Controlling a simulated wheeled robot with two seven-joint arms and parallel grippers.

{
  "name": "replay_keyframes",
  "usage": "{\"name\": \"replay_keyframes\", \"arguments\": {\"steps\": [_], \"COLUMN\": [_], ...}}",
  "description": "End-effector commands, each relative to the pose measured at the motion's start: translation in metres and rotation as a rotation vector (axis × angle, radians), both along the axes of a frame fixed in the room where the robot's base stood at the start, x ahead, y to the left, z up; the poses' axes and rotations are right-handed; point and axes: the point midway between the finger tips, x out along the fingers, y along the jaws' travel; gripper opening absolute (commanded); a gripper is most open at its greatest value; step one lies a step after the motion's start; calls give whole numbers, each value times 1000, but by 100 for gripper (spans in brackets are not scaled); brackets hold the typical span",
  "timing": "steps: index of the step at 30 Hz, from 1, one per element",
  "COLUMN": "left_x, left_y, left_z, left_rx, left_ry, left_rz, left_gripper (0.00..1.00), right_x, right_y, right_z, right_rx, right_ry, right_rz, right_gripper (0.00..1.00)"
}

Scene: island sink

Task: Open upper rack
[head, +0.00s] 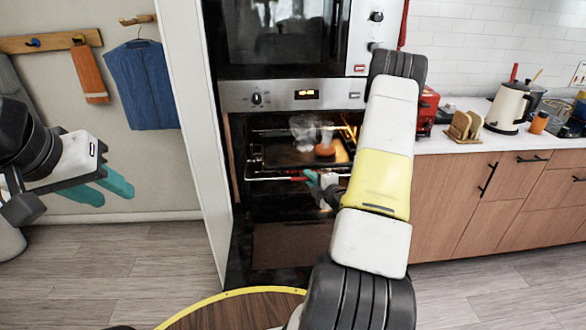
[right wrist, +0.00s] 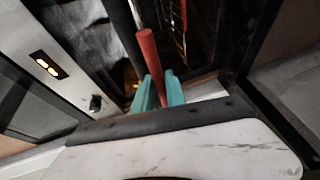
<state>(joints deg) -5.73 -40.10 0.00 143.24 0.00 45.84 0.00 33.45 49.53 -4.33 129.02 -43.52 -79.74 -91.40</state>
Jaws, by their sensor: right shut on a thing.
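The oven (head: 240,95) stands open, and its door (head: 290,245) hangs down below the cavity. The upper rack (head: 262,178) is a wire rack inside, with a dark tray (head: 285,155) on or above it. A red handle (head: 299,179) runs along the rack's front. My right gripper (head: 318,181) is at this front edge, partly hidden by my right arm. In the right wrist view its teal fingers (right wrist: 159,92) are closed around the red handle (right wrist: 148,50). My left gripper (head: 117,196) is open and empty, away at the left.
A round orange-brown item (head: 325,149) and a clear glass-like item (head: 305,130) are on the tray. A white panel (head: 190,120) borders the oven on the left. Wooden cabinets (head: 450,205) and a counter with a kettle (head: 507,107) stand on the right. Floor is clear at the left.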

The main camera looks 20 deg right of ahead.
Motion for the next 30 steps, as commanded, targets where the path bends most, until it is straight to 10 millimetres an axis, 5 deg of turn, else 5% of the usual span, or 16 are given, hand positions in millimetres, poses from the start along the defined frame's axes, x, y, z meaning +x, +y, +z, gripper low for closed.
{"name": "replay_keyframes", "arguments": {"steps": [4, 14, 30], "left_x": [0, 0, 0], "left_y": [0, 0, 0], "left_z": [0, 0, 0], "left_rx": [0, 0, 0], "left_ry": [0, 0, 0], "left_rz": [0, 0, 0], "left_gripper": [36, 36, 36], "right_x": [-2, -3, -74], "right_y": [0, -1, -11], "right_z": [-5, -2, 10], "right_rx": [3, 1, 1], "right_ry": [15, 7, 10], "right_rz": [-2, -2, -3], "right_gripper": [35, 35, 35]}}
